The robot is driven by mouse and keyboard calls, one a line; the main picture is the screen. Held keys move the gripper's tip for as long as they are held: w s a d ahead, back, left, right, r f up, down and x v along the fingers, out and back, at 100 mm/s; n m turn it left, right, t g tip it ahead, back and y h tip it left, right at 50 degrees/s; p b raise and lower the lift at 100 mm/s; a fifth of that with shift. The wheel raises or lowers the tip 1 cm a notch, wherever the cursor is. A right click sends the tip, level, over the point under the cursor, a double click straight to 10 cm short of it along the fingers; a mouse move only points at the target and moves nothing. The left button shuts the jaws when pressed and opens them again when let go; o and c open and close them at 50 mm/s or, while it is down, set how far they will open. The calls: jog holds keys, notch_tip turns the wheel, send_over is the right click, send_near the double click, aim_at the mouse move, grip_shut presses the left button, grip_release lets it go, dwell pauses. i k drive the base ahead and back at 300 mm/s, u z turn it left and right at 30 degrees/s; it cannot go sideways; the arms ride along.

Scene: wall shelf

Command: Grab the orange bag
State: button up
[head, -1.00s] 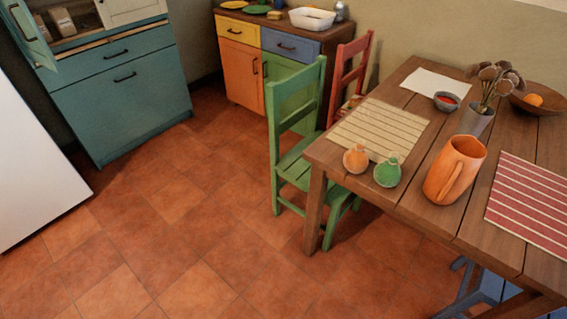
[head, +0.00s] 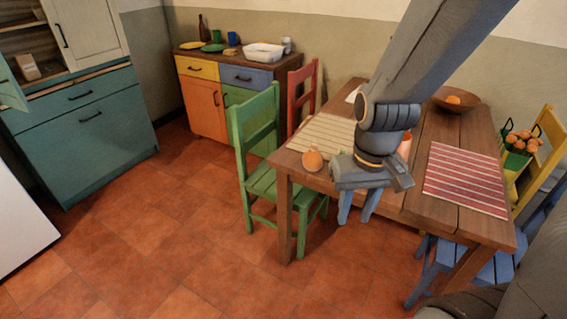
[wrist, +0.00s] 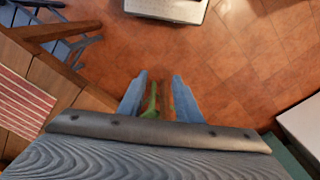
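A green bag (head: 516,160) with several orange round fruits (head: 522,140) on top is at the right in the head view, at the yellow chair. I take it for the orange bag; it does not show in the wrist view. My gripper (head: 357,212) hangs over the near edge of the table, well to the left of the bag. Its two blue fingers, also seen in the wrist view (wrist: 159,80), stand apart with nothing held between them.
The tiled floor (head: 190,240) in front is clear.

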aim_at(313, 159)
jog(key=u, duration=0.05)
jog(key=i, duration=1)
jog(key=z, duration=0.05)
